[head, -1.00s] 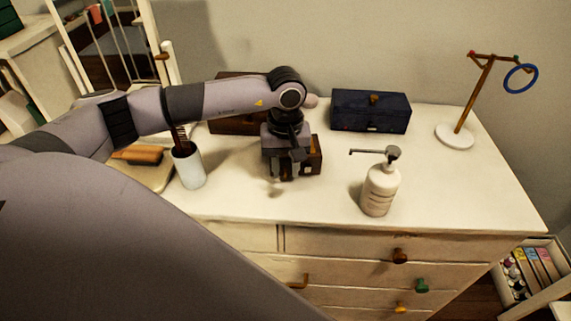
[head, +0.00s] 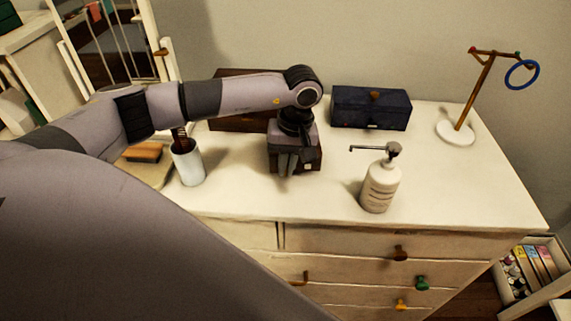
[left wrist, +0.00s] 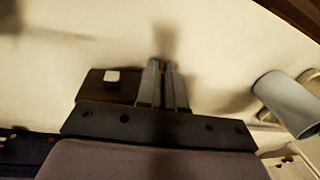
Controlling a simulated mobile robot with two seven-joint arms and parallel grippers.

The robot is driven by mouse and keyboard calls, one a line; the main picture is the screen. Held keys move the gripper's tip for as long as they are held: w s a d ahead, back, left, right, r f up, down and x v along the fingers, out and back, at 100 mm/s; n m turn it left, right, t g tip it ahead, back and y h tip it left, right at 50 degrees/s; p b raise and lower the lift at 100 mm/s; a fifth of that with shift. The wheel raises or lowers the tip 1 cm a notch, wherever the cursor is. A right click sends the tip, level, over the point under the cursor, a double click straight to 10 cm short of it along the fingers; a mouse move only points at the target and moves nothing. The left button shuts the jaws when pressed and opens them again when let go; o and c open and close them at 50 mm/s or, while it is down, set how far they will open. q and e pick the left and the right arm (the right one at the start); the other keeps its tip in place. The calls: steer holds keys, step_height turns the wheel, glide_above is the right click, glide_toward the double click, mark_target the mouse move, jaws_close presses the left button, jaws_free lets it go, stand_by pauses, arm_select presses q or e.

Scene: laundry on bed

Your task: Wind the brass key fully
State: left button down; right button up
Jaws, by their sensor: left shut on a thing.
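A small dark brown box (head: 312,158) with a pale square on its front stands mid-dresser, partly hidden behind my left gripper. The box also shows in the left wrist view (left wrist: 97,90), left of the fingers. My left gripper (head: 287,168) points down at the box's left side, its fingers close together. My right gripper is not in view.
A pump bottle (head: 380,187) stands to the right, and a white cup (head: 188,163) to the left. A dark blue box (head: 371,108) and a brown box (head: 232,122) are behind. A stand with a blue ring (head: 455,134) is at far right. The dresser front is clear.

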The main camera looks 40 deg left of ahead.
arm_select(q)
steer(key=y, duration=0.1)
steer(key=g+y+b, duration=0.1)
steer(key=g, duration=0.1)
steer(key=shift+w+d+f+y+b, duration=0.1)
steer(key=shift+w+d+y+b, duration=0.2)
steer(key=shift+y, duration=0.1)
steer(key=shift+g+y, duration=0.6)
steer(key=c, duration=1.3)
jaws_free()
